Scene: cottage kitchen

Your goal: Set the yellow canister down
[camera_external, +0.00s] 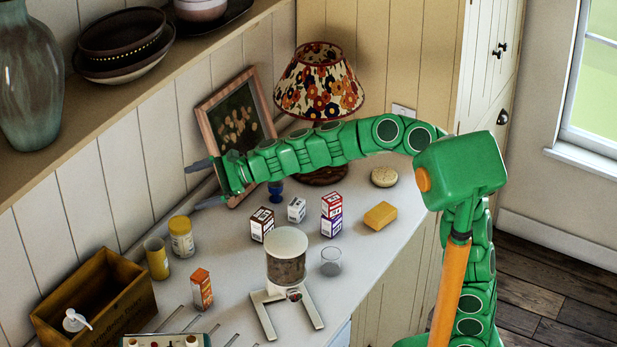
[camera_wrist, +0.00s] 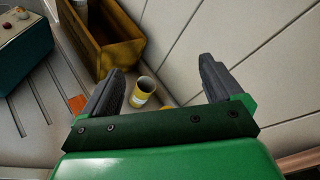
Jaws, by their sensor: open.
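A yellow canister (camera_external: 157,260) stands upright on the counter, near the wall and beside the wooden box. It also shows in the wrist view (camera_wrist: 142,92), beyond and between my fingers, with a pale band. A jar with a yellow top (camera_external: 181,238) stands just right of it. A yellow part at the gripper's edge in the wrist view is mostly hidden, and I cannot tell what it is. My gripper (camera_external: 195,187) is open and empty, above the counter near the wall. It also shows in the wrist view (camera_wrist: 160,76). It is apart from the canister.
A wooden box (camera_external: 125,315) stands at the left. An orange carton (camera_external: 201,290) is near the canister. A picture frame (camera_external: 208,112) leans behind my arm. A shelf (camera_external: 120,95) overhangs the wall.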

